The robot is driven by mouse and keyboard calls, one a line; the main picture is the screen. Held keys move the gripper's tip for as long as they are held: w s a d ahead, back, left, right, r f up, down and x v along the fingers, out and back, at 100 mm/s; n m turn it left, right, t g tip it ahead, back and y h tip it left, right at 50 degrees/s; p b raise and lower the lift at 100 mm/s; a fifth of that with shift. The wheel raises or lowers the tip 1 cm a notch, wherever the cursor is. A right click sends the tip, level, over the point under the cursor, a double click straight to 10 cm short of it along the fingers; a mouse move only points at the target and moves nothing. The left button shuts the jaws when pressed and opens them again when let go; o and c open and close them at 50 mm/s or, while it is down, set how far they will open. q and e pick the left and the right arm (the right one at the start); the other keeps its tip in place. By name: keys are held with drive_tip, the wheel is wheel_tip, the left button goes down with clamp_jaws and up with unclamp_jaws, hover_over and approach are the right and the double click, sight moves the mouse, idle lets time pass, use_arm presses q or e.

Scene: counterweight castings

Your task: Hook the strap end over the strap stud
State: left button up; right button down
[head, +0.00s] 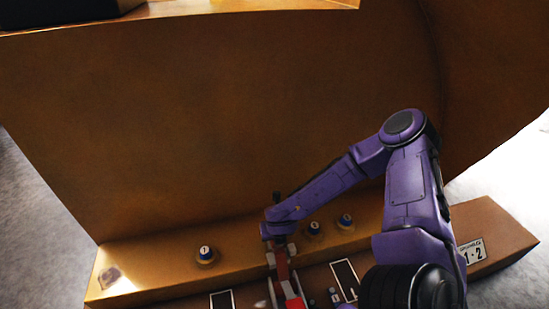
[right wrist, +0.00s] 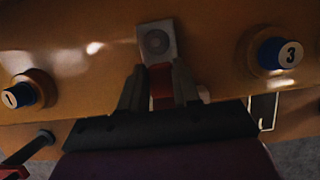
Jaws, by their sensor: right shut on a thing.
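My right gripper (right wrist: 158,82) is shut on the red strap (right wrist: 161,88) just behind its end. The strap end, a grey plate with a round mark or hole (right wrist: 158,42), sticks out beyond the fingertips against the orange casting face. I cannot tell whether a stud shows through it or whether it touches the face. In the head view the right gripper (head: 279,246) is over the low front ledge, and the red strap (head: 292,300) runs down to the bottom edge. No separate strap stud is clearly visible. My left gripper is not in view.
Blue knobs with pale caps flank the gripper: knob 1 (right wrist: 20,94) at left and knob 3 (right wrist: 283,54) at right. The head view shows another knob (head: 346,221) farther right. The large orange casting (head: 220,120) rises behind the ledge. A "1·2" plate (head: 472,251) is at right.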

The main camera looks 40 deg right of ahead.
drive_tip(key=c, duration=0.7)
unclamp_jaws()
drive_tip(key=shift+c, duration=0.2)
drive_tip(key=shift+r, duration=0.1)
drive_tip(key=p+v, duration=0.6)
drive_tip(key=v, duration=0.4)
drive_tip(key=shift+r, duration=0.2)
drive_tip(key=shift+s, duration=0.2)
